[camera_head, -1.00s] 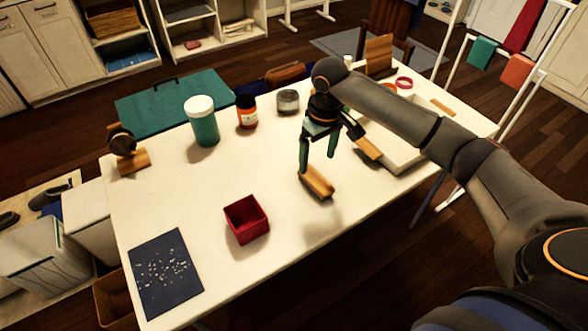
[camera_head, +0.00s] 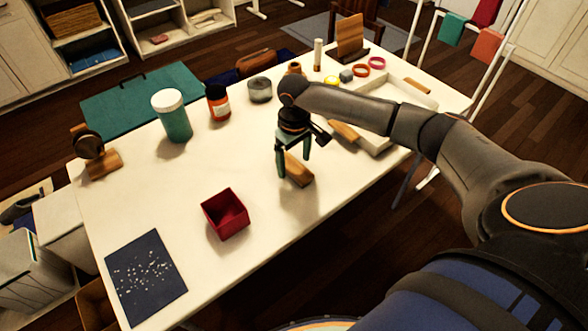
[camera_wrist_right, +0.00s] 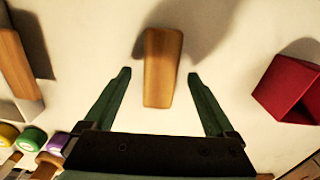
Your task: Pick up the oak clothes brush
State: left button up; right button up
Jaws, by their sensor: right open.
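An oak-coloured wooden block, which looks like the oak clothes brush (camera_head: 300,174), lies on the white table in the head view. Its bristles cannot be made out. My right gripper (camera_head: 293,166) is just over it, pointing down, with its green fingers apart. In the right wrist view the brush (camera_wrist_right: 162,65) lies between the lines of the two open fingers (camera_wrist_right: 159,74), with a gap on each side. Nothing is held. My left gripper is not in view.
A red open box (camera_head: 225,214) stands left of the brush. A green jar (camera_head: 172,116), an orange bottle (camera_head: 218,103) and a grey pot (camera_head: 260,90) stand behind.

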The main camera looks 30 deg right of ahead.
notch_tip(320, 180, down, 2)
jog(key=shift+f, duration=0.1)
grip_shut()
dwell(0.8)
